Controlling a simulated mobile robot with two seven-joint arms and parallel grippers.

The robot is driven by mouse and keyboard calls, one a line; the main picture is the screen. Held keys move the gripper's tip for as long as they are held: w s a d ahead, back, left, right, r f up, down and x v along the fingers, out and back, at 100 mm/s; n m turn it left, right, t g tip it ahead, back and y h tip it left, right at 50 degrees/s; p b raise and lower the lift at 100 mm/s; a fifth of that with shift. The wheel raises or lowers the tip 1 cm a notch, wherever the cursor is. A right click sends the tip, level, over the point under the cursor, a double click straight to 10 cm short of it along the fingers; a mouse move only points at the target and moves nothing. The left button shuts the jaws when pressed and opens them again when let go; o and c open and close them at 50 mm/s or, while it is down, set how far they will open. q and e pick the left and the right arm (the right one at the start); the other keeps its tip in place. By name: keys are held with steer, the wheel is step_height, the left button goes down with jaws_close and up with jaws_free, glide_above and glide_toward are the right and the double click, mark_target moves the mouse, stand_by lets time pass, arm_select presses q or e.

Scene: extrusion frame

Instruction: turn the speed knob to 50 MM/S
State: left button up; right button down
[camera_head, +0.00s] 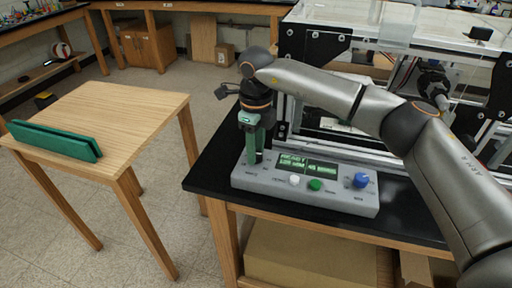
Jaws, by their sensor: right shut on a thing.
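A grey control box (305,193) sits on the black bench top. Its dark display (307,165) shows green text, with "READY" on the first line; the second line is too small to read surely. A white button (294,180), a green button (316,185) and a blue knob (361,180) sit on its face. My right gripper (254,158) points down at the left end of the box, shut on what seems to be the speed knob there. The fingers hide that knob, so its setting does not show. My left gripper is not in view.
A framed machine with clear panels (400,35) stands behind the box, and my right arm crosses in front of it. A wooden table (120,105) with a long green block (55,140) stands at left. Floor separates the table from the black bench (215,165).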

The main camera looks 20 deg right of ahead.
steer(key=m, duration=0.6)
steer(key=shift+r, duration=0.1)
steer(key=shift+m, duration=0.3)
stand_by(0.3)
steer(key=c, duration=0.5)
jaws_free()
step_height(320, 180, up, 12)
steer(key=shift+r, duration=0.2)
stand_by(0.3)
